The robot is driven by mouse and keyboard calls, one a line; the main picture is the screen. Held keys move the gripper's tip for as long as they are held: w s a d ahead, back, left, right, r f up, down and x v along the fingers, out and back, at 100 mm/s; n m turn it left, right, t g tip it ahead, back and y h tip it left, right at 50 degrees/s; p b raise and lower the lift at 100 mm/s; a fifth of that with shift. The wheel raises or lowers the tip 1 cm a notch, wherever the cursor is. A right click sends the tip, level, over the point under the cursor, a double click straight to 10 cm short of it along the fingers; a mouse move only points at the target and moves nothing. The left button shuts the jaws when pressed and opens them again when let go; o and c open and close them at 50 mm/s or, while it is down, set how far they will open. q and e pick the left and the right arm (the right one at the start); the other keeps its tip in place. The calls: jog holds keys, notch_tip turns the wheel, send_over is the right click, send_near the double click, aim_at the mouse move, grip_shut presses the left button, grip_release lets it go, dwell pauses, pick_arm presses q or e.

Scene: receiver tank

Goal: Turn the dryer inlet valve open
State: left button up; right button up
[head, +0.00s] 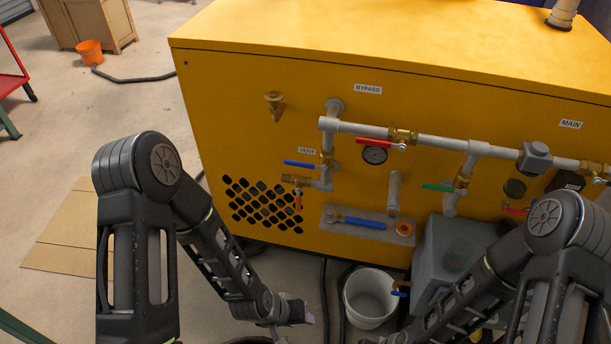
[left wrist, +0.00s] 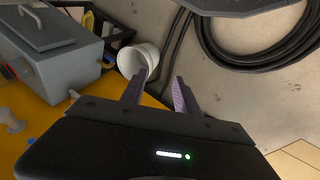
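The yellow cabinet (head: 260,110) carries grey piping with several lever valves. A green-handled valve (head: 438,187) sits on a branch below the main pipe. A red-handled valve (head: 385,142) is under the BYPASS label and a blue-handled valve (head: 300,164) is by the VENT label. No readable label marks the dryer inlet valve, so I cannot tell which it is. My left gripper (head: 300,315) is low in front of the cabinet, away from these valves. In the left wrist view its fingers (left wrist: 157,92) are apart with nothing between them. My right gripper is out of view; its forearm runs off the bottom edge.
A white bucket (head: 370,298) stands on the floor near my left gripper, beside a grey box (head: 440,262). A shelf (head: 345,230) on the cabinet holds a blue-handled part (head: 364,223). Coiled black hose (left wrist: 240,40) lies on the floor. Cardboard (head: 65,240) lies at left.

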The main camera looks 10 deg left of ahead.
pick_arm(q)
jog(key=w+n+t+b, duration=0.35)
jog(key=w+b, duration=0.35)
jog(key=w, duration=0.5)
jog(key=n+t+y+b, duration=0.3)
jog(key=n+t+b, duration=0.4)
jog(key=n+t, duration=0.5)
send_near(297, 164)
jog(key=shift+m+g, duration=0.25)
jog(key=w, duration=0.5)
jog(key=shift+w+r, duration=0.2)
jog(key=shift+w, duration=0.1)
